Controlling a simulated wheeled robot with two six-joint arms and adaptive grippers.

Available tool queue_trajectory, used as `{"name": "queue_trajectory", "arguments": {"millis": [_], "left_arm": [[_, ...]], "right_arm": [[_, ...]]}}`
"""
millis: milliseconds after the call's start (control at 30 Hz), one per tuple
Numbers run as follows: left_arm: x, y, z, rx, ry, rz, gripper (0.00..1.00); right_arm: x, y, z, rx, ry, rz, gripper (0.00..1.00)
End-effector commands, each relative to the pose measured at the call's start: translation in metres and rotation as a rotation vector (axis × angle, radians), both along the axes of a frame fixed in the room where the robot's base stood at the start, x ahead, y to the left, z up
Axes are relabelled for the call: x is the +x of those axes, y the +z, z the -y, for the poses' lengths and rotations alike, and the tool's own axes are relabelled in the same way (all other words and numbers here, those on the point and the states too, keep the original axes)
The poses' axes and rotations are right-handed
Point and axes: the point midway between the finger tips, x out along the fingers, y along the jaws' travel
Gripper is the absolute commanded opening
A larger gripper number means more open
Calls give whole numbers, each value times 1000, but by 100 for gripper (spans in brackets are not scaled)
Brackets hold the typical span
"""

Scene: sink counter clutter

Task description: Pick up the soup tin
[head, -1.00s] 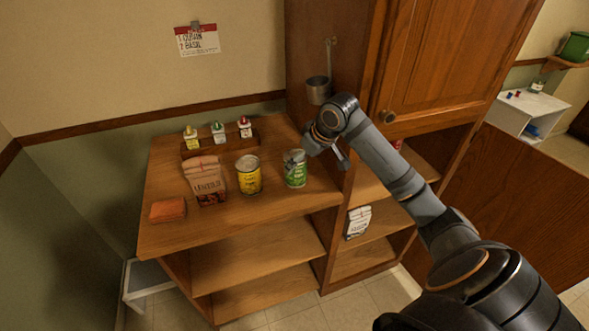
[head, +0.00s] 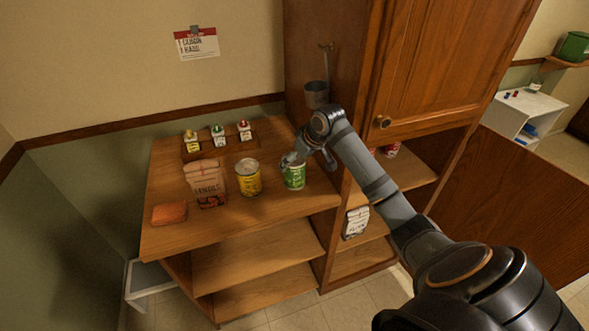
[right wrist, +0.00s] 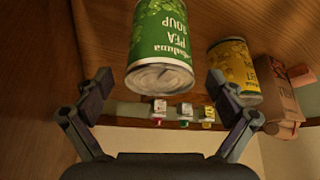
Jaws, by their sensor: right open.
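The soup tin is a green can (head: 294,177) standing upright on the counter, right of a yellow tin in the head view. In the right wrist view the green tin (right wrist: 162,45) shows upside down, its label reading "PEA SOUP". My right gripper (head: 296,160) is at the tin's top and back side in the head view. In the right wrist view its two fingers (right wrist: 158,92) are spread wide, one on each side of the tin's near end, with gaps on both sides. It holds nothing. My left gripper is not in view.
A yellow tin (head: 248,178) stands close left of the soup tin. Beyond it are a lentils bag (head: 205,182), an orange sponge-like block (head: 169,213) and a rack of small bottles (head: 219,142). A tall wooden cabinet (head: 345,60) rises at the right.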

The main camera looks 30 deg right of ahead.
Motion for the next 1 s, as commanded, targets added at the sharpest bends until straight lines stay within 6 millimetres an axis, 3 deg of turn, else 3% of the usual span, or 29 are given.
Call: {"name": "queue_trajectory", "arguments": {"millis": [133,367,900,1000], "left_arm": [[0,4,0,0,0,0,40],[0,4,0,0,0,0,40],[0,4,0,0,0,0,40],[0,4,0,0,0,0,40]], "right_arm": [[8,-14,-1,0,0,0,94],[9,-16,-1,-3,1,1,94],[9,-16,-1,-1,0,1,21],[10,-15,-1,-2,1,4,15]]}}
